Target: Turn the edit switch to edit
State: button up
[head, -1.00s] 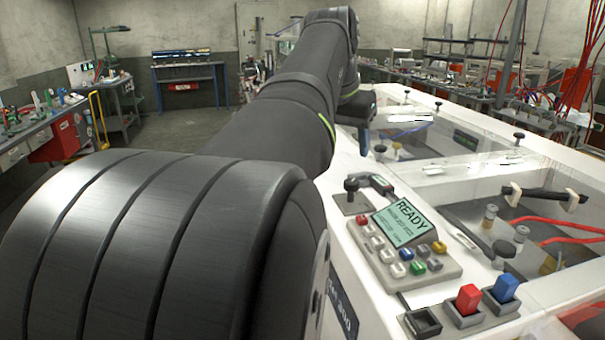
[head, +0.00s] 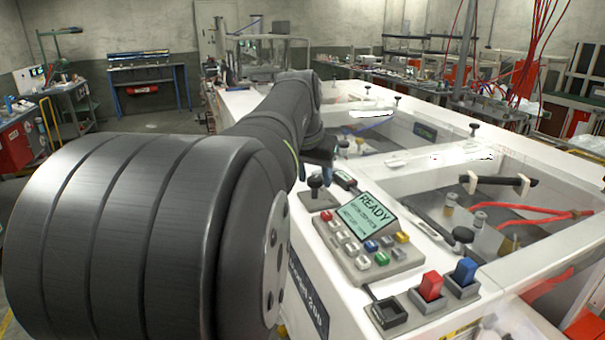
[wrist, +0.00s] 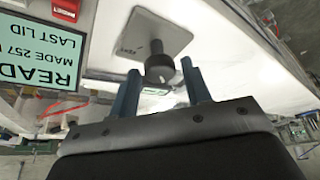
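The edit switch appears to be the black knob (head: 315,184) on a small grey plate, on the white machine top left of the READY panel. In the wrist view, the knob (wrist: 159,64) stands on its plate near the fingertips. Small lettering on the plate is too small to read. My gripper (wrist: 160,76) has two blue fingers set apart, with nothing held. The knob shows between and just beyond the tips; I cannot tell whether they touch it. In the head view, my gripper (head: 318,160) is just above and behind the knob, partly hidden by my arm.
The control panel (head: 370,230) with a READY screen and several coloured buttons stands close by. A red switch (head: 431,286) and a blue switch (head: 465,271) are nearer the front. A small dark handset (head: 344,179) lies beside the knob. Clear covers are to the right.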

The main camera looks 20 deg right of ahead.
jog(key=c, duration=0.7)
jog(key=shift+m, duration=0.4)
jog(key=m, duration=0.2)
jog(key=m+g, duration=0.1)
jog(key=m, duration=0.1)
jog(key=m+g+h, duration=0.1)
jog(key=shift+w+a+m, duration=0.15)
jog(key=shift+w+m, duration=0.1)
jog(key=shift+m, duration=0.15)
jog(key=m+g, duration=0.2)
jog(key=m, duration=0.3)
jog(key=shift+w, duration=0.2)
jog(key=m+g, duration=0.1)
jog(key=m, duration=0.2)
jog(key=m+g, duration=0.1)
jog(key=m, duration=0.2)
jog(key=shift+w+y, duration=0.15)
jog(key=shift+y, duration=0.25)
jog(key=shift+m, duration=0.3)
jog(key=o, duration=1)
